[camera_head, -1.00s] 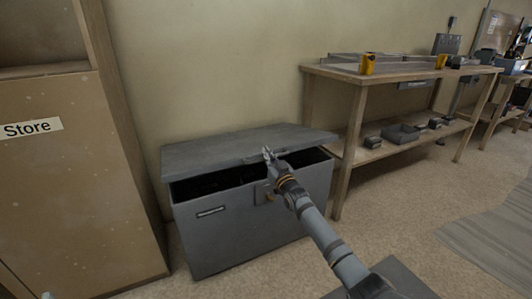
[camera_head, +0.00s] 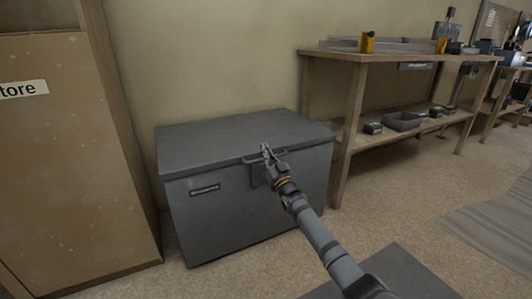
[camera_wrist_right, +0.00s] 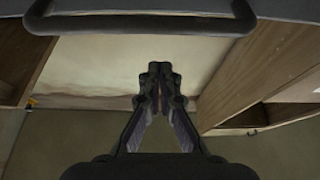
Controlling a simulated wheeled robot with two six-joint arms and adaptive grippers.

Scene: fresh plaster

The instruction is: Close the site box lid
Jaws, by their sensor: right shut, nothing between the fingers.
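The grey site box (camera_head: 245,210) stands against the wall in the head view. Its lid (camera_head: 235,136) lies down flat on the box, with no dark gap showing along the front. My right gripper (camera_head: 265,149) is shut and empty at the lid's front edge, beside the lid handle (camera_head: 280,153). I cannot tell whether it touches the lid. In the right wrist view the shut fingers (camera_wrist_right: 160,70) point away from the camera, and a dark handle bar (camera_wrist_right: 140,27) crosses the top of the picture. My left gripper is not in view.
A wooden Store cabinet (camera_head: 70,150) stands close to the left of the box. A wooden workbench (camera_head: 400,57) with trays and tools is to the right. A grey mat (camera_head: 495,225) lies on the floor at right. Floor between box and mat is clear.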

